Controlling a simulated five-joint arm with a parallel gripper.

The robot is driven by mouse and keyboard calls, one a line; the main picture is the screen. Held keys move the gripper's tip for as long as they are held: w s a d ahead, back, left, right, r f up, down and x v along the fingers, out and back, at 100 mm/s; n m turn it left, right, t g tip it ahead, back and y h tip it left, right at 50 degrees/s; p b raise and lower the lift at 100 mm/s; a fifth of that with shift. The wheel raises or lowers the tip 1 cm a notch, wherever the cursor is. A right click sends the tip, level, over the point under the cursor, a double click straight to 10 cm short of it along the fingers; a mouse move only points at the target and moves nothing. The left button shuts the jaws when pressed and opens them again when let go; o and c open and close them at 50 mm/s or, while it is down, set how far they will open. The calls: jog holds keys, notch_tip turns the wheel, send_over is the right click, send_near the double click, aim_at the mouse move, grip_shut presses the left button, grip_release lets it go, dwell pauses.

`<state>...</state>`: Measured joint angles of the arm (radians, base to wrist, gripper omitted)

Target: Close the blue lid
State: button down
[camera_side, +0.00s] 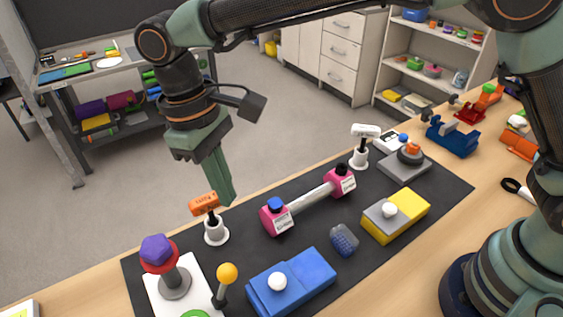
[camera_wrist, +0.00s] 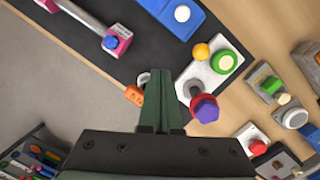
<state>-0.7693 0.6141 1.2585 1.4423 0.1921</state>
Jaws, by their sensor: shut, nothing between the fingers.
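The blue box (camera_side: 308,276) lies on the black mat (camera_side: 372,237) near the front, with a white knob (camera_side: 277,282) toward its left end. Its top is all blue, and I cannot tell how far its lid stands open. In the wrist view the blue box (camera_wrist: 194,24) is at the top, cut by the edge, with its white knob (camera_wrist: 182,13) showing. My gripper (camera_side: 226,201) is shut and empty, pointing down above the mat's back edge, behind and left of the blue box and apart from it. Its fingers (camera_wrist: 161,75) also show in the wrist view.
An orange-topped switch in a white holder (camera_side: 214,234) stands just below my fingers. A pink-ended bar (camera_side: 308,203), a yellow-and-grey box (camera_side: 397,215), a dark blue lump (camera_side: 344,240), a yellow ball stick (camera_side: 227,274) and a purple-topped post (camera_side: 159,252) surround the blue box.

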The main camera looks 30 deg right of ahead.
notch_tip(320, 180, down, 2)
jog(key=s+a, duration=0.2)
jog(key=a, duration=0.1)
send_over(265, 280)
jog(key=w+a, duration=0.3)
jog(key=w, duration=0.1)
jog(key=shift+n+h, duration=0.3)
jog(key=shift+h, duration=0.1)
notch_tip(265, 280, down, 10)
jog(key=shift+a+r, duration=0.15)
jog(key=shift+r, duration=0.1)
jog(key=shift+s+d+f, duration=0.2)
jog(key=shift+s+d, duration=0.15)
jog(key=shift+s, duration=0.1)
jog(key=shift+s+d+f, duration=0.2)
jog(key=shift+s+d, duration=0.1)
jog(key=shift+s, duration=0.15)
jog(key=shift+s+d, duration=0.55)
jog(key=shift+s, duration=0.2)
jog(key=shift+g, duration=0.3)
jog(key=d, duration=0.7)
jog(key=shift+d, duration=0.3)
